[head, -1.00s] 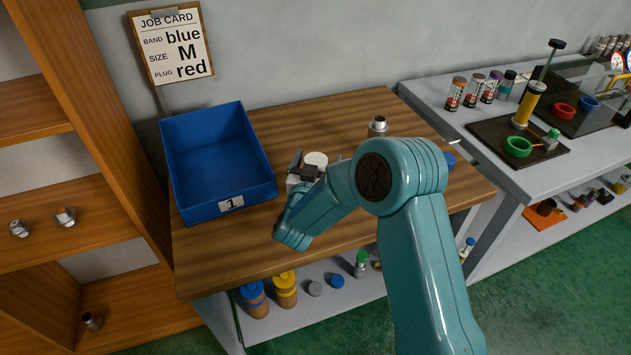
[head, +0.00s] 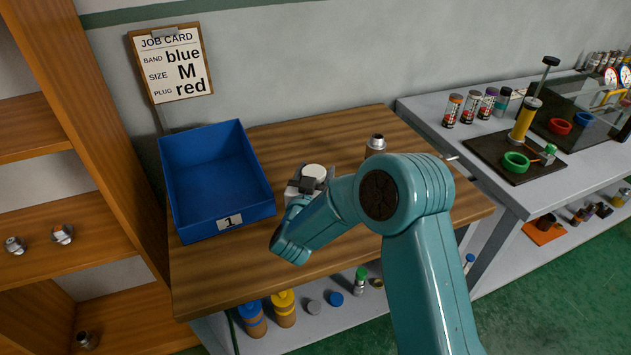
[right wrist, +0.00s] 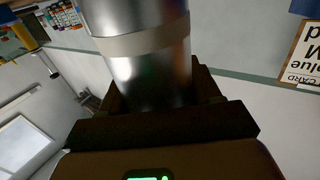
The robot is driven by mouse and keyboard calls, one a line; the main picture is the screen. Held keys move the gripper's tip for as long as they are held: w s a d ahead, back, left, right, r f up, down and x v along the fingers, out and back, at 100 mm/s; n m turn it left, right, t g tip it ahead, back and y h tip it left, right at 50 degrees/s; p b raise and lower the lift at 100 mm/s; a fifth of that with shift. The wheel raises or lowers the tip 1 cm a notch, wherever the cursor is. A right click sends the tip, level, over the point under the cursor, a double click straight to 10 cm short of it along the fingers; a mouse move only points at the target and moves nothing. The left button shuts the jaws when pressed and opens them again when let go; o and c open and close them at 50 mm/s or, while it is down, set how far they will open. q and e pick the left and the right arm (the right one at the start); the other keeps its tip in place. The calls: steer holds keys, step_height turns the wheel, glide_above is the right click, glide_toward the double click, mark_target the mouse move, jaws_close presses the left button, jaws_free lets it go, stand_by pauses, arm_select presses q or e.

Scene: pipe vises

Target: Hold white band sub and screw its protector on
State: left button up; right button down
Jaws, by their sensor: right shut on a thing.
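My right gripper (head: 308,186) is over the wooden bench, just right of the blue bin, partly hidden by my wrist. In the right wrist view its dark jaws (right wrist: 160,110) are shut on a shiny metal sub (right wrist: 150,70) with a pale whitish band. The sub's far end runs out of the picture. In the head view a pale, round-topped piece (head: 314,171) shows right at the jaws; I cannot tell whether it is part of the held sub. Another metal sub (head: 376,145) stands upright farther back, partly hidden by my arm. My left gripper is not in view.
A blue bin (head: 225,213) marked 1 stands on the left of the wooden bench (head: 290,128). A job card (head: 172,65) hangs behind it. Wooden shelves (head: 55,170) rise at left. A grey table (head: 480,145) with several parts stands at right. The bench's front left is clear.

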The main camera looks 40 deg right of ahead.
step_height(320, 180, up, 18)
steer(key=shift+r+p, duration=0.25)
steer(key=shift+p, duration=0.1)
stand_by(0.5)
